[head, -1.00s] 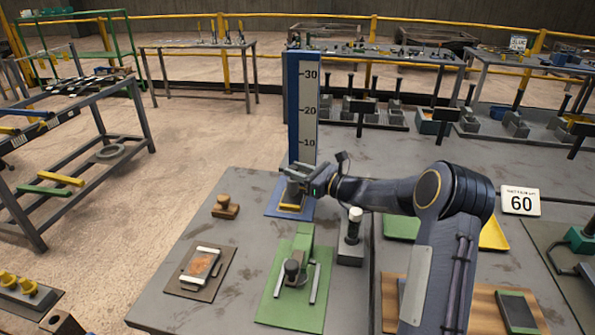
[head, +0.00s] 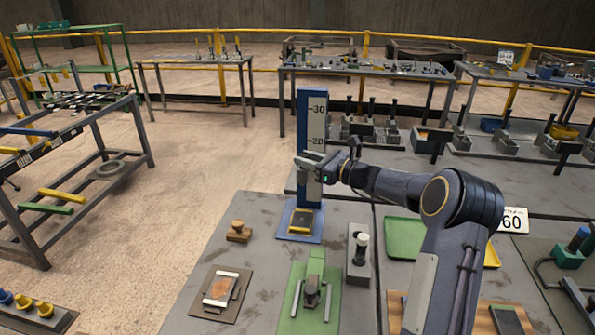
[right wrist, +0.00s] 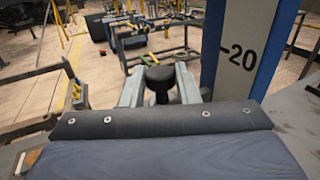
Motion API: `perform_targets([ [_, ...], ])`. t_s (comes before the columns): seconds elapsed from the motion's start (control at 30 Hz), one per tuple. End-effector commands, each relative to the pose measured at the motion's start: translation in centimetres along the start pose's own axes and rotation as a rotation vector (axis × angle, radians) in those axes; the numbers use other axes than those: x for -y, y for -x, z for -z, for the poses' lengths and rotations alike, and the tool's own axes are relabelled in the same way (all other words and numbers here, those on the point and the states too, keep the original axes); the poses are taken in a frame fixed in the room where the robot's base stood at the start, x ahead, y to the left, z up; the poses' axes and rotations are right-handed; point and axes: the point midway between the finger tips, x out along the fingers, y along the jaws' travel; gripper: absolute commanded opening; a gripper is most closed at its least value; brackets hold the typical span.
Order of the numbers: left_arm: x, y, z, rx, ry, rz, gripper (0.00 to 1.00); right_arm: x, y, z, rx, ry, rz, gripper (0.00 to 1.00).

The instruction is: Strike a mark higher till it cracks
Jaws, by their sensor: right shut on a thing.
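A tall blue-edged scale (head: 311,125) with marks including 20 and 30 stands at the back of the near table. Its 20 mark shows in the right wrist view (right wrist: 242,57). My right gripper (head: 308,170) is in front of the scale, a little below the 20 mark. It is shut on a dark round-topped striker (right wrist: 158,76), seen between the fingers in the right wrist view. Below, on the blue base (head: 284,231), lies a yellow-edged dark block (head: 302,221), apart from the gripper. I cannot tell whether it is cracked. My left gripper is not in view.
A wooden stamp (head: 239,232), a board with a white-framed orange plate (head: 221,288), a green fixture (head: 312,290) and a grey stand with a white-topped post (head: 361,250) stand nearby. A sign (head: 514,220) reads 60.

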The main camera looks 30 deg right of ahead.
Motion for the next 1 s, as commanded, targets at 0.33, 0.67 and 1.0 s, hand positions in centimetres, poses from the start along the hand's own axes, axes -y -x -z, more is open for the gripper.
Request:
perform_targets([
  [0.33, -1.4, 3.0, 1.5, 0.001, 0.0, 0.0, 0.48, -0.2, -0.1, -6.6, 0.005, -0.001, -0.007, 0.0],
  [0.67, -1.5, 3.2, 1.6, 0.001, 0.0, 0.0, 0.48, -0.2, -0.1, -7.1, 0.002, -0.002, -0.007, 0.0],
  [1.0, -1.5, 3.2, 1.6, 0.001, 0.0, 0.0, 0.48, -0.2, -0.1, -7.0, 0.001, -0.002, -0.007, 0.5],
])
